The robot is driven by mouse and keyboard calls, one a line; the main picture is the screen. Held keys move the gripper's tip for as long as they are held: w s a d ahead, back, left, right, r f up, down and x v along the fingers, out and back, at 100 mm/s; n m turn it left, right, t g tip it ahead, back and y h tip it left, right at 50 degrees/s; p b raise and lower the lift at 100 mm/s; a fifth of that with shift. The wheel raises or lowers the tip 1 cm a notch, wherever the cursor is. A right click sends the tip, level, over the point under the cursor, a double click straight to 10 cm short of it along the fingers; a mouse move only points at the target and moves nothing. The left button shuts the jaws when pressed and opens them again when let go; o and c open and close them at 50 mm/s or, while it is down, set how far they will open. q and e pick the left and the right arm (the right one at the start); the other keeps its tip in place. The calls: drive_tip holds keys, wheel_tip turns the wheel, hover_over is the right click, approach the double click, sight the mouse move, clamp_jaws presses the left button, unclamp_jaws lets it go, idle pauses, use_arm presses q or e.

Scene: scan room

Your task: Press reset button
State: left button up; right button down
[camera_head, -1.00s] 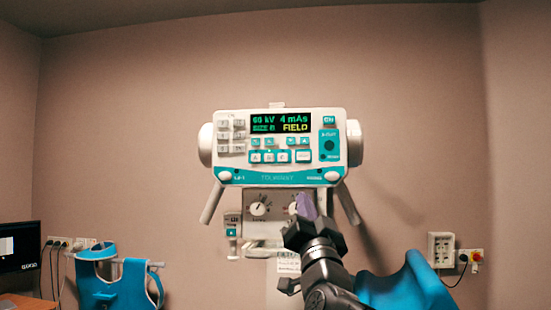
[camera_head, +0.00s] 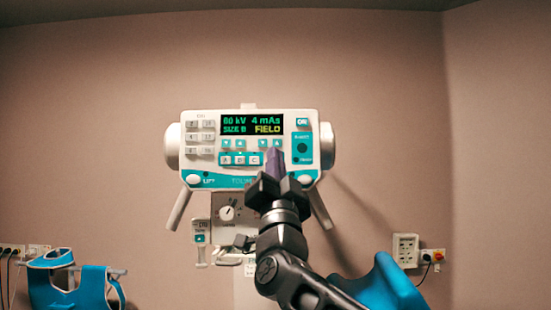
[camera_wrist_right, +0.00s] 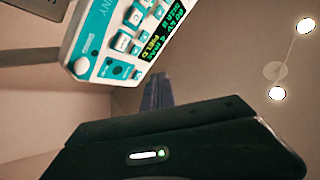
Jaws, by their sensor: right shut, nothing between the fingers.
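The control console (camera_head: 200,170) is a white and teal panel on the wall with a lit display (camera_head: 251,124) and several buttons. A teal block at its right holds a dark round button (camera_head: 302,148); its small lettering is too blurred to read. My right gripper (camera_head: 274,160) is shut and empty, its purple fingertips pointing up in front of the console's lower right keys. It hides the key right of the A, B, C keys (camera_head: 240,159). The console also shows at the top of the right wrist view (camera_wrist_right: 115,45), the fingers (camera_wrist_right: 156,92) apart from it in that picture.
Below the console is a dial plate (camera_head: 226,213), partly behind my right arm. A blue apron (camera_head: 70,285) hangs at lower left. A wall socket box (camera_head: 405,250) and a red-yellow switch (camera_head: 438,256) are at lower right. The air around the console is clear.

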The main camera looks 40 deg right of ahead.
drive_tip(key=w+d+p, duration=0.3)
drive_tip(key=w+d, duration=0.1)
drive_tip(key=w, duration=0.2)
drive_tip(key=shift+w+d+p, duration=0.2)
drive_tip(key=shift+d+p, duration=0.15)
drive_tip(key=shift+d, duration=0.05)
drive_tip(key=shift+w, duration=0.1)
idle(1.7)
drive_tip(key=shift+w+d, duration=0.25)
drive_tip(key=shift+w+d, duration=0.25)
drive_tip(key=shift+w, duration=0.05)
idle(0.8)
drive_tip(key=shift+s+a+b, duration=0.5)
drive_tip(key=shift+s+b, duration=0.15)
